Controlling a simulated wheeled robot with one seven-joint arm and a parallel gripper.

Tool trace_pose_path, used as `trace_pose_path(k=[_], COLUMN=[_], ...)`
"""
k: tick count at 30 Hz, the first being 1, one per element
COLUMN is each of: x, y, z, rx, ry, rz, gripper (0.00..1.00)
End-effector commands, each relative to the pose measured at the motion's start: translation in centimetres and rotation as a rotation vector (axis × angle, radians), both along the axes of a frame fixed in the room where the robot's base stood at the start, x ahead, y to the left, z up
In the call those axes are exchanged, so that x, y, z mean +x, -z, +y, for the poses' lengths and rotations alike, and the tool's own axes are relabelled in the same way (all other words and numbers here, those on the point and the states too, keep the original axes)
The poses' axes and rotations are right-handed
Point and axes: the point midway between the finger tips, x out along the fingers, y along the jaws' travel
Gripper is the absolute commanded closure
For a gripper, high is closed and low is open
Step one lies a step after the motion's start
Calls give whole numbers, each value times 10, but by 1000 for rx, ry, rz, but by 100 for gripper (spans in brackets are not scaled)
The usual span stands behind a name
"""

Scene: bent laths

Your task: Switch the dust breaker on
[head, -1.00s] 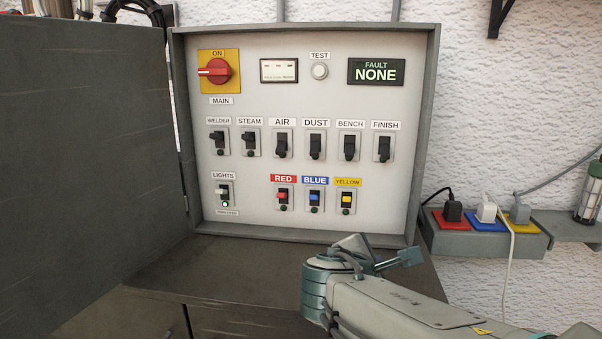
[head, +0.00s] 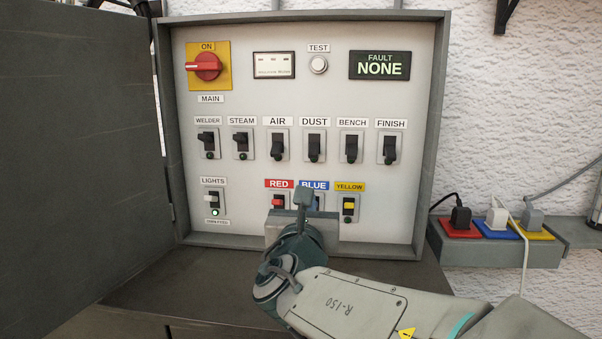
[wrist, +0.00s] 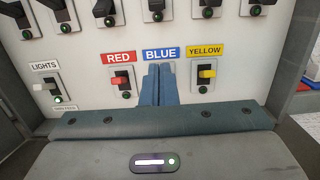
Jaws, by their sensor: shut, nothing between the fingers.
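The dust breaker (head: 314,146) is in the middle row of the panel (head: 400,210), under its DUST label, between the AIR and BENCH breakers. Its black lever hangs down, and the small lamp under it looks dark. My gripper (head: 304,195) is in front of the panel's lower row, below the dust breaker and apart from it. Its fingers are shut together and empty. In the wrist view the fingers (wrist: 160,75) point up at the panel and hide most of the blue switch. The dust breaker's lower part (wrist: 155,6) shows at the top edge there.
The LIGHTS switch (head: 213,201) has a lit green lamp. The fault display (head: 380,66) reads NONE. An open cabinet door (head: 75,150) stands left.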

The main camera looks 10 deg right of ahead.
Motion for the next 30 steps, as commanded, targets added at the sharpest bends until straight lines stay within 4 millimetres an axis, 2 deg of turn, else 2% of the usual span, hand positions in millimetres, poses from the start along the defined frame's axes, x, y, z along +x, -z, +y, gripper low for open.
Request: trace_pose_path(k=[5,19,21,24,30], x=[14,95,89,84,78], y=[-1,-9,-26,-37,-46], z=[-4,-29,-27,-26,-24], rx=[0,0,3,3,2], ry=[0,-2,-4,-4,-4], rz=[1,2,-4,-3,-1], gripper=[100,100,100,100,100])
